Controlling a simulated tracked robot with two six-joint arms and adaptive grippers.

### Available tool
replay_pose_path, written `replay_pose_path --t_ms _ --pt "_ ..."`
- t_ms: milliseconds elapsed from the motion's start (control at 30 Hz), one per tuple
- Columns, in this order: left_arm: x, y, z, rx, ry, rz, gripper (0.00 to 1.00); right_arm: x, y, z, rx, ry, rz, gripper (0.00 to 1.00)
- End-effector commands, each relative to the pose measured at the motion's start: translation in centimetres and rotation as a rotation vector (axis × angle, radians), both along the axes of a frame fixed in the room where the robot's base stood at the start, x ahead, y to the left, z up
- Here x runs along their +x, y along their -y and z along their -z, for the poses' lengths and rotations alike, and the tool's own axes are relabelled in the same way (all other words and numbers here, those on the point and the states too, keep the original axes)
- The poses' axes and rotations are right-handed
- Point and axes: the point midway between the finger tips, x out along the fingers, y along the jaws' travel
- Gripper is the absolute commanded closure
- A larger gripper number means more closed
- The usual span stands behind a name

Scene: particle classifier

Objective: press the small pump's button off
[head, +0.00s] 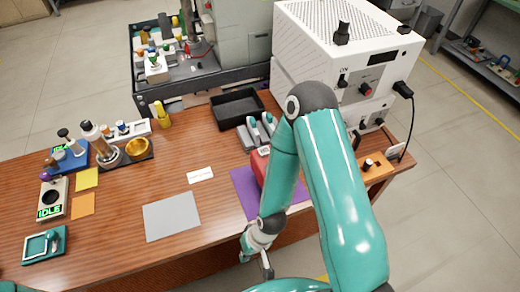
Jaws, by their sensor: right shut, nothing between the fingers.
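I cannot tell for sure which thing is the small pump. A red box with a pale label (259,165) stands on a purple mat (241,186), largely hidden behind my right arm; no button shows on it. An orange block with a dark knob (377,170) sits at the table's right end. My right gripper (263,262) is shut and empty, low at the table's front edge, apart from these things. My left gripper is not in view.
A grey mat (171,216) and a white card (200,175) lie flat mid-table. A black tray (238,108) is at the back. Bottles and a gold bowl (138,148) stand left of it. A black cable (411,115) hangs at the right.

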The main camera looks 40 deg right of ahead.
Motion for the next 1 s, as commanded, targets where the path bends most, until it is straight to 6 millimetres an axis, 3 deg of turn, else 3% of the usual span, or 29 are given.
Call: replay_pose_path --t_ms 33,100,267,400,500,733,833,1000 --pt "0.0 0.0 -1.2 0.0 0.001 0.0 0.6 1.0 1.6 -1.7 -0.003 0.008 0.053 1.0" --pt "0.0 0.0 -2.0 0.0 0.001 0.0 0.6 2.7 2.9 -3.5 -0.006 0.017 0.175 1.0" --pt "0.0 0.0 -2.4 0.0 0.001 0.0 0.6 8.6 6.9 -8.3 0.039 0.055 0.654 1.0" --pt "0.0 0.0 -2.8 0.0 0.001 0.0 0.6 13.4 11.3 -14.5 0.169 0.093 1.131 1.0" --pt "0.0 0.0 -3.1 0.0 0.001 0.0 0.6 15.7 14.0 -18.9 0.296 0.111 1.414 1.0" --pt "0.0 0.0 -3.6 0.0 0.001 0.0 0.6 18.2 18.5 -26.6 0.59 0.117 1.855 1.0" --pt "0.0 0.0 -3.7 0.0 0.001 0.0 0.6 18.5 19.4 -28.3 0.665 0.111 1.941 1.0" --pt "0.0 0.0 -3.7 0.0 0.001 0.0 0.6 18.6 19.8 -28.9 0.702 0.104 1.983 1.0"
